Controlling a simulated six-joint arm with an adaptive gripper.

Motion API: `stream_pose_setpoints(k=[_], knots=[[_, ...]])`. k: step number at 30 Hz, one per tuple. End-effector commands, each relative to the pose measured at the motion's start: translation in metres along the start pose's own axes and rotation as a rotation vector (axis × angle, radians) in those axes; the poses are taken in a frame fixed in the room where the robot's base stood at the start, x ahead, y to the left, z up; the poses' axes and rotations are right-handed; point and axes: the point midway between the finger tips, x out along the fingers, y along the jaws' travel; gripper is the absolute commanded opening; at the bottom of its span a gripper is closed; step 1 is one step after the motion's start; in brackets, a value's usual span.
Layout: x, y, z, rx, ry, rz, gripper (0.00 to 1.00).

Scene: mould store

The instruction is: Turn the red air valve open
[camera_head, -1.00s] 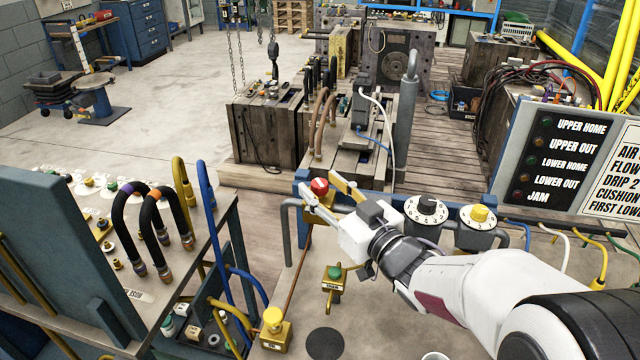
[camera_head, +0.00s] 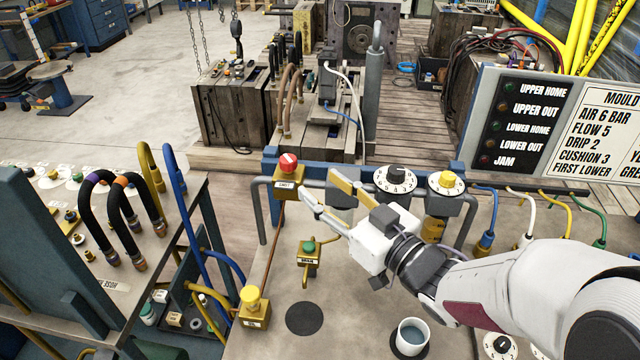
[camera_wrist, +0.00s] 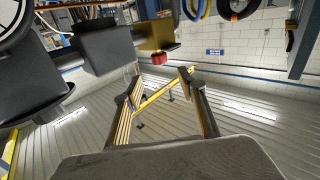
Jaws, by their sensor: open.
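The red air valve (camera_head: 287,163) is a round red knob with a pale mark on top, on a brass block (camera_head: 287,188) at the back edge of the bench. My gripper (camera_head: 318,182) is open and empty, to the right of the valve and apart from it, its fingers pointing towards it. In the wrist view the red knob (camera_wrist: 158,59) shows just beyond and above the spread fingertips (camera_wrist: 158,84), with no finger on it. I cannot tell how far the valve is turned.
A black-faced dial (camera_head: 395,178) and a yellow-knobbed dial (camera_head: 446,181) stand close right of my gripper. A green-knobbed valve (camera_head: 308,247) and a yellow-knobbed valve (camera_head: 251,297) stand nearer. A cup (camera_head: 411,336) stands at the front. Hoses hang at the left.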

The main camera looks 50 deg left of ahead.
Motion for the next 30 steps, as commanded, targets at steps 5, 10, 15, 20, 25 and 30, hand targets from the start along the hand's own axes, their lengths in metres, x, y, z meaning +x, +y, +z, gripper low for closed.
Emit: stream_pose_setpoints(k=[5, 10, 15, 20, 25, 30], knots=[[-0.001, 0.000, 0.000, 0.000, 0.000, 0.000, 0.40], [-0.001, 0.000, 0.000, 0.000, 0.000, 0.000, 0.40], [0.004, -0.009, 0.000, 0.000, 0.000, -0.015, 0.40], [0.017, -0.038, 0.002, 0.003, -0.002, -0.065, 0.40], [0.039, -0.088, 0.003, 0.012, 0.003, -0.140, 0.40], [0.068, -0.124, -0.008, 0.055, 0.047, -0.141, 0.40]])
